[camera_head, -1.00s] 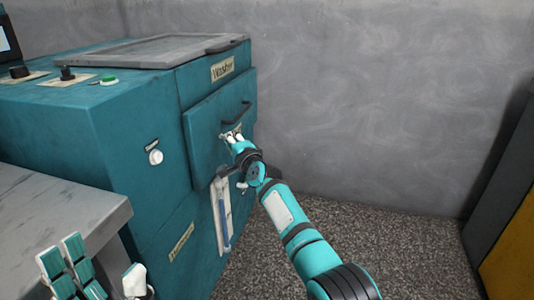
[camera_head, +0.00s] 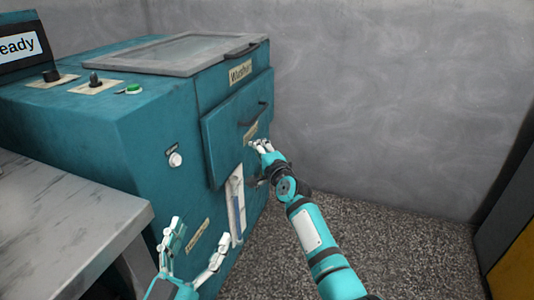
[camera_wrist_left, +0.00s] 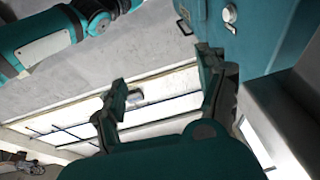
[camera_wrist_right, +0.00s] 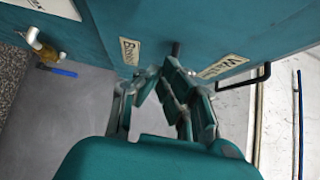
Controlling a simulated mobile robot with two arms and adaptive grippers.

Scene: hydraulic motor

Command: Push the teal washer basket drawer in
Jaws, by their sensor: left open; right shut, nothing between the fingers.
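The teal washer basket drawer (camera_head: 228,130) has a flat front with a black bar handle (camera_head: 254,113) and a small label. It is set in the front of the teal washer (camera_head: 150,135), and its front panel stands a little proud of the body. My right gripper (camera_head: 261,146) is shut and empty, close to the drawer front below the handle; I cannot tell if it touches. My left gripper (camera_head: 198,230) is open and empty, low in front of the washer's side.
A grey metal table (camera_head: 70,215) stands at the left, close to my left gripper. A round knob (camera_head: 175,159) sticks out of the washer's side. A grey lid (camera_head: 180,52) and control knobs are on top. The speckled floor (camera_head: 400,250) at the right is clear.

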